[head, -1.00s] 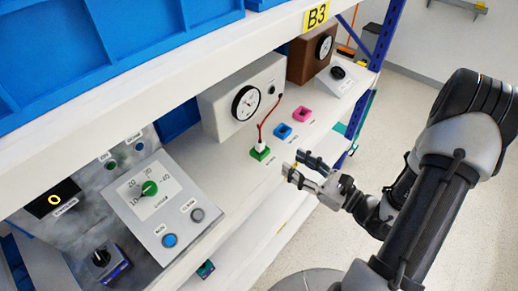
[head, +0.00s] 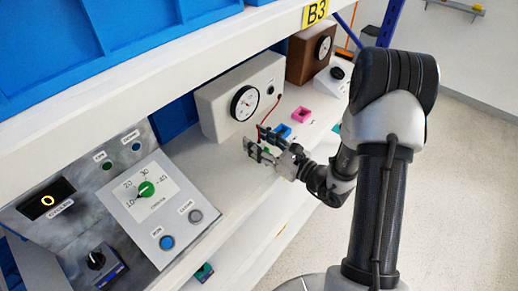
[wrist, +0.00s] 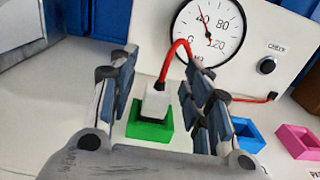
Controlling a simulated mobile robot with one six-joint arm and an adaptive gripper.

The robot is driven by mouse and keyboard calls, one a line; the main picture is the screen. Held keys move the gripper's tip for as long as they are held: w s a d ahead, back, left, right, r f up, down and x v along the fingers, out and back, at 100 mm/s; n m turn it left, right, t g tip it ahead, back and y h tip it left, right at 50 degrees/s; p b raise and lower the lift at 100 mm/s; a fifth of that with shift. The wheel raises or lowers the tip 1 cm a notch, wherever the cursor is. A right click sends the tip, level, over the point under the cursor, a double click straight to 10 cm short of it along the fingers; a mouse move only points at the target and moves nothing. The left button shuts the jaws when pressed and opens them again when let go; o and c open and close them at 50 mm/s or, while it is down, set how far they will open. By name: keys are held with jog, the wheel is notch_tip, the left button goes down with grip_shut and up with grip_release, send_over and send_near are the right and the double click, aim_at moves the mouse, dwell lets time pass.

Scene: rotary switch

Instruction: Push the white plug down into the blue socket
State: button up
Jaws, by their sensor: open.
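The white plug (wrist: 157,101) stands upright in the green socket (wrist: 150,130), with a red cable (wrist: 176,46) rising from its top. My gripper (wrist: 165,80) is open, with one finger on each side of the plug in the wrist view; I cannot tell if either touches it. The blue socket (wrist: 247,137) is empty, just right of my right finger. It also shows in the head view (head: 284,131).
A pink socket (wrist: 300,141) lies right of the blue one. The white gauge box (head: 238,100), with a CHECK button (wrist: 267,65), stands behind the sockets. A control panel (head: 155,205) is at left in the head view. A shelf edge (head: 200,60) hangs above.

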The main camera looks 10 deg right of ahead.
jog(key=shift+c, duration=0.5)
grip_shut()
